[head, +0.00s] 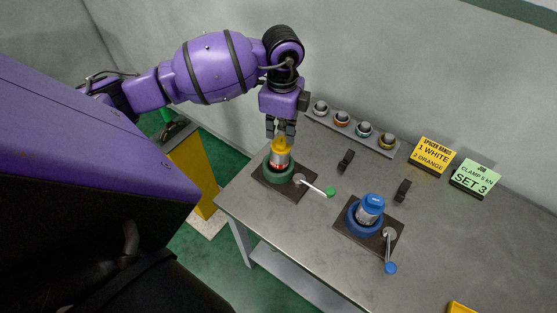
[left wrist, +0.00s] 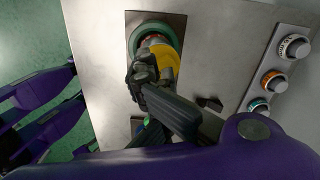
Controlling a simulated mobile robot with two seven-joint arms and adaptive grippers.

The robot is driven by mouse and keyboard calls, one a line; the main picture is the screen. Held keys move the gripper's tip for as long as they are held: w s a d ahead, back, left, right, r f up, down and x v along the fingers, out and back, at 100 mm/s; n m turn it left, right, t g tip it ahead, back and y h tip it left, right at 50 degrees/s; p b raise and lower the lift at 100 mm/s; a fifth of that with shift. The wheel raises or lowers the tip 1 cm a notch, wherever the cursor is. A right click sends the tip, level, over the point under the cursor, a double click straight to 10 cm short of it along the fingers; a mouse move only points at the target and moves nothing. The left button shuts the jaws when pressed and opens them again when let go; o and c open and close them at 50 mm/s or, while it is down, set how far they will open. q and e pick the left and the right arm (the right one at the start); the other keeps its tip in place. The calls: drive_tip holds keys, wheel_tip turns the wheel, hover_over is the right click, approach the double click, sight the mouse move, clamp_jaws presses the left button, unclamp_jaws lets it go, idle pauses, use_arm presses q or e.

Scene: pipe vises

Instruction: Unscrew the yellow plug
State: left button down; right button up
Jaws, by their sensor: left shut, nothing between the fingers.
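The yellow plug (head: 281,144) sits upright on a metal pipe piece held in the green vise (head: 267,174) on the left part of the table. In the left wrist view the yellow plug (left wrist: 166,65) is partly hidden by my fingers, and the green ring (left wrist: 137,38) shows behind it. My left gripper (head: 281,133) points down at the plug's top, with its fingers shut and nothing between them. It also shows in the left wrist view (left wrist: 142,70). Whether the fingertips touch the plug I cannot tell. My right gripper is not in view.
A blue vise (head: 352,226) with a blue-capped pipe (head: 370,207) stands to the right. The green-knobbed handle (head: 318,188) reaches out from the green vise. A rack (head: 320,118) of ringed parts stands along the wall. Yellow (head: 433,156) and green (head: 475,178) signs stand at the back.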

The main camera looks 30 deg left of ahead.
use_arm(q)
drive_tip(key=shift+r, duration=0.55)
